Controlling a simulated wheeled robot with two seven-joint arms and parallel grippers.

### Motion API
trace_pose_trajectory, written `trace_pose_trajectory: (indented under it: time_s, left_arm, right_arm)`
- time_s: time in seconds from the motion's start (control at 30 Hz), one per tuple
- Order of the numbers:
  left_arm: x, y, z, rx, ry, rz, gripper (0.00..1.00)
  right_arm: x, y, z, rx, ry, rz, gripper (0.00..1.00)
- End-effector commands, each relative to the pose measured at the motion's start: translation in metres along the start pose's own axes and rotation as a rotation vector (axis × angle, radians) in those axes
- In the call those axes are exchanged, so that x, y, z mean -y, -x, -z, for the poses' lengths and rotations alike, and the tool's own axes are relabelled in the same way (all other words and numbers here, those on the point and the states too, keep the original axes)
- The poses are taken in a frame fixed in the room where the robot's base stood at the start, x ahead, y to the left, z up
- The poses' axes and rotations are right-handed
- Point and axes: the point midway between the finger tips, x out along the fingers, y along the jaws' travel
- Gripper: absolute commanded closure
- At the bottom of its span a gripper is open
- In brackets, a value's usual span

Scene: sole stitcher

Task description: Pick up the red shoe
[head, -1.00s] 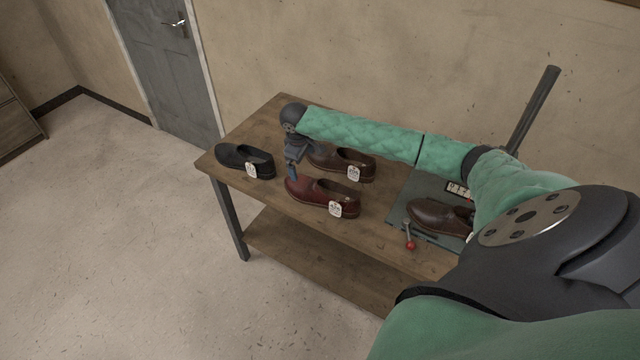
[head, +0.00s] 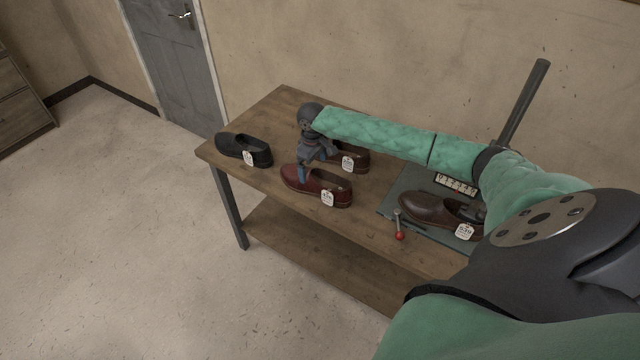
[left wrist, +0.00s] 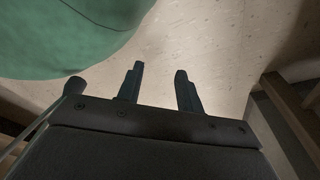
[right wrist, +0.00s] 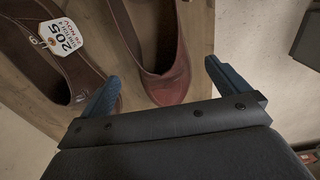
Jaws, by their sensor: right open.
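The red shoe (head: 317,188) stands on the wooden table with a white tag at its right end. My right gripper (head: 303,176) is at its left, toe end, pointing down. In the right wrist view the red shoe's toe (right wrist: 168,84) lies between the two spread fingers of the right gripper (right wrist: 160,74). The gripper is open and not closed on the shoe; I cannot tell whether a finger touches it. My left gripper (left wrist: 159,70) shows only in its own wrist view, fingers apart and empty over the floor.
A brown shoe (head: 349,160) stands close behind the red one, near a right gripper finger. A black shoe (head: 240,149) is at the table's left end. Another brown shoe (head: 428,208) sits on a grey machine plate (head: 398,190) with a red-knobbed lever (head: 399,230).

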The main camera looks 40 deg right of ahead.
Motion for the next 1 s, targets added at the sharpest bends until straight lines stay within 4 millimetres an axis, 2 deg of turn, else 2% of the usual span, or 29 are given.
trace_pose_trajectory:
  time_s: [0.2,0.37,0.73,0.87,1.0]
  left_arm:
    - [0.000,0.003,-0.021,0.015,0.000,-0.001,0.64]
    - [-0.001,0.004,-0.034,0.025,0.000,-0.001,0.64]
    - [-0.002,0.015,-0.094,0.065,-0.001,-0.003,0.64]
    - [-0.002,0.017,-0.106,0.072,-0.001,-0.003,0.64]
    - [-0.002,0.017,-0.110,0.074,-0.002,-0.004,0.64]
  right_arm:
    - [0.001,-0.019,-0.001,0.002,-0.001,0.002,0.00]
    - [0.001,-0.026,-0.001,0.002,0.001,0.001,0.00]
    - [0.003,-0.058,-0.003,0.003,-0.001,0.001,0.00]
    - [0.003,-0.070,-0.003,0.001,0.000,0.000,0.00]
    - [0.003,-0.075,-0.003,0.002,0.001,0.000,0.00]
